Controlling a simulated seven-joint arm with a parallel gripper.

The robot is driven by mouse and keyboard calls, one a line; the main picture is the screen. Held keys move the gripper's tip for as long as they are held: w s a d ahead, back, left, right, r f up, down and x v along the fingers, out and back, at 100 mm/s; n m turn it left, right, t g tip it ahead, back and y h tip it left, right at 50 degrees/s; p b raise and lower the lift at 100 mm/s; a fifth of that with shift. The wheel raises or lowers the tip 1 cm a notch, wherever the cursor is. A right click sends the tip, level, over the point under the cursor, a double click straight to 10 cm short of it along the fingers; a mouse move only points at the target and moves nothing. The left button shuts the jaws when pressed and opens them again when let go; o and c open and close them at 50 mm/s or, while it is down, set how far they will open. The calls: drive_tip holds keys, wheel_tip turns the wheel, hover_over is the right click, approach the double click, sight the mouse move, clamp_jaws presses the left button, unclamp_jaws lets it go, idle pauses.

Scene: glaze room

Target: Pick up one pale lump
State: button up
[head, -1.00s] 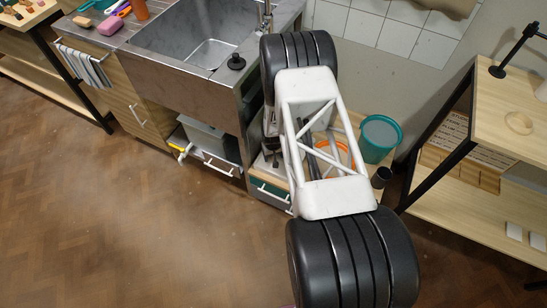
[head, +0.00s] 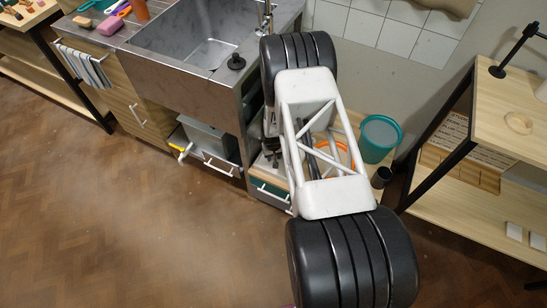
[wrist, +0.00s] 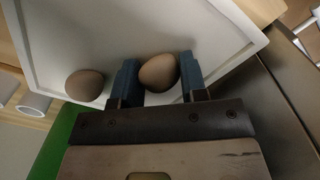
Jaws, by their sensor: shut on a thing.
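In the wrist view, a pale brownish, egg-shaped lump (wrist: 158,71) sits between the two blue fingers of my gripper (wrist: 159,63), which are shut on it. A second, similar lump (wrist: 84,85) lies apart, to the left of the fingers. Both lumps show against the white floor of a tray (wrist: 95,35). Whether the held lump touches the tray floor I cannot tell. In the head view, my arm hides most of the gripper and I cannot make out the lumps.
In the head view, a steel sink (head: 185,62) stands left of my arm. A teal bucket (head: 380,138) and a dark cup (head: 381,177) stand to its right, beside a wooden shelf unit (head: 490,130). A yellow-handled thing (head: 181,149) hangs below the sink.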

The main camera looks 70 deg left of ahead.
drive_tip(key=shift+r, duration=0.1)
drive_tip(key=shift+c, duration=0.2)
drive_tip(key=shift+r, duration=1.05)
drive_tip(key=shift+d+r, duration=0.35)
drive_tip(key=shift+r, duration=0.3)
drive_tip(key=s+d+r, duration=0.1)
drive_tip(key=s+d, duration=0.2)
drive_tip(key=d, duration=1.2)
drive_tip(key=shift+r, duration=0.2)
drive_tip(key=shift+d, duration=0.1)
